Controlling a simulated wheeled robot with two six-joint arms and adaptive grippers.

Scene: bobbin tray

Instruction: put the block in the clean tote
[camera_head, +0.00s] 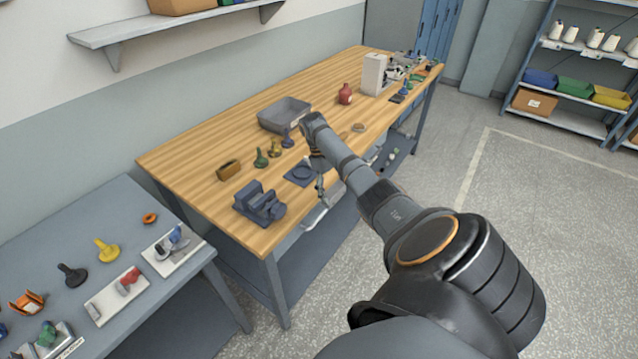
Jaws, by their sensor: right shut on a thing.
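A grey open tote (285,114) stands on the wooden workbench, towards the wall side. My right arm reaches in from the lower right, over the bench's front edge. My right gripper (320,190) points down by the front edge, beside a dark blue square pad (302,174). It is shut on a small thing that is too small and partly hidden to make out. The gripper is in front of the tote and apart from it. A brown block-like thing (229,170) lies on the bench at the left. My left gripper is not in view.
A blue-grey vise (260,204) sits at the near bench corner. Green, yellow and blue bobbin-like pieces (262,158) stand before the tote. A grey side table (120,240) holds several small parts.

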